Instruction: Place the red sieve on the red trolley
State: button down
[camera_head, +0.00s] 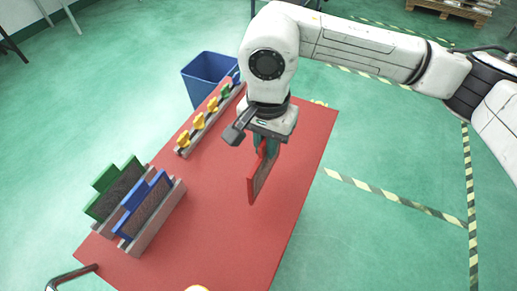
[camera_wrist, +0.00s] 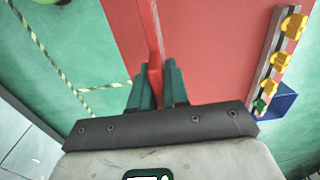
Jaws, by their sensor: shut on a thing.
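My gripper (camera_head: 266,146) is shut on the red sieve (camera_head: 263,178), which hangs upright below it with its dark mesh facing right. In the wrist view, the green fingers of my gripper (camera_wrist: 154,84) pinch the red rim of the sieve (camera_wrist: 147,40), seen edge-on. The red trolley (camera_head: 218,225) has a flat red top that lies under the sieve. In the wrist view the trolley top (camera_wrist: 215,50) fills the middle behind the fingers. I cannot tell whether the sieve's lower edge touches the top.
A grey rack with a green sieve (camera_head: 104,188) and a blue sieve (camera_head: 143,212) stands at the trolley's left. A rail with yellow knobs (camera_head: 198,121) lies along the back left. A blue bin (camera_head: 209,75) stands on the floor behind.

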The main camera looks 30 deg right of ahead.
jog(key=shift+w+a+f, duration=0.2)
jog(key=shift+w+f, duration=0.6)
jog(key=shift+f, duration=0.2)
jog(key=shift+w+f+p, duration=0.15)
jog(key=shift+f+p, duration=0.2)
jog(key=shift+f, duration=0.65)
jog(key=shift+w+f+p, duration=0.15)
jog(key=shift+f+p, duration=0.15)
jog(key=shift+f, duration=0.65)
jog(key=shift+f, duration=0.2)
jog(key=c, duration=1.1)
grip_release()
jog(key=shift+r, duration=0.1)
notch_tip(320, 180, up, 12)
jog(key=shift+r+b, duration=0.1)
jog(key=shift+b, duration=0.85)
